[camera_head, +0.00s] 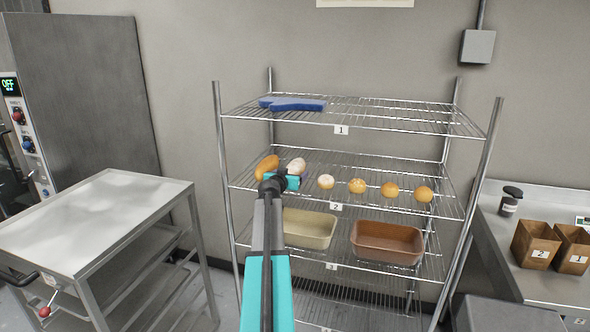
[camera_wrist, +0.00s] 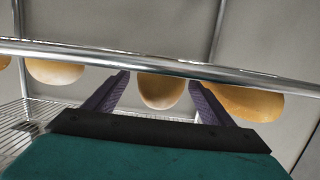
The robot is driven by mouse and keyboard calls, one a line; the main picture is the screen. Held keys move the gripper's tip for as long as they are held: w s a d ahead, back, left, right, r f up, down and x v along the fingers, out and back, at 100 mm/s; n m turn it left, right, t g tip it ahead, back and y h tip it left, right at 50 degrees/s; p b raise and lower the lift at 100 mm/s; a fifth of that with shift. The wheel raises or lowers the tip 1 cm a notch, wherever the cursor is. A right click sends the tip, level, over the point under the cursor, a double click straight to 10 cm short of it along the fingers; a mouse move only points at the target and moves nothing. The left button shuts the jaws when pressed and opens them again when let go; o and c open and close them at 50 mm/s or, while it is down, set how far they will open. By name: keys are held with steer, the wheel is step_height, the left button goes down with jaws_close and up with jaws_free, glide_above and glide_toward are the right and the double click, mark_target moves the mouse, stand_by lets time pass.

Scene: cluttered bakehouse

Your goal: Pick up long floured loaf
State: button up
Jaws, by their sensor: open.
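The long floured loaf (camera_head: 296,167) is pale and dusted. It lies on the shelf marked 2, right of a golden long loaf (camera_head: 266,167). My gripper (camera_head: 281,182) is at the front of that shelf, just before these two loaves, and hides part of them. In the wrist view my gripper (camera_wrist: 159,82) is open and empty. A pale-topped loaf (camera_wrist: 161,92), seemingly the floured one end-on, shows between the two fingers. I cannot tell how far ahead of the fingertips it is. The golden loaf (camera_wrist: 245,103) shows beyond the right finger.
Several round rolls (camera_head: 357,186) sit to the right on the same shelf. The shelf's metal front rail (camera_wrist: 170,64) crosses the wrist view. A blue item (camera_head: 292,104) lies on the shelf above; a beige tin (camera_head: 309,228) and brown tin (camera_head: 388,243) stand below. A steel table (camera_head: 90,215) is left.

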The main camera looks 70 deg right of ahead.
steer(key=shift+d+f, duration=0.15)
steer(key=shift+d, duration=0.65)
steer(key=c, duration=0.9)
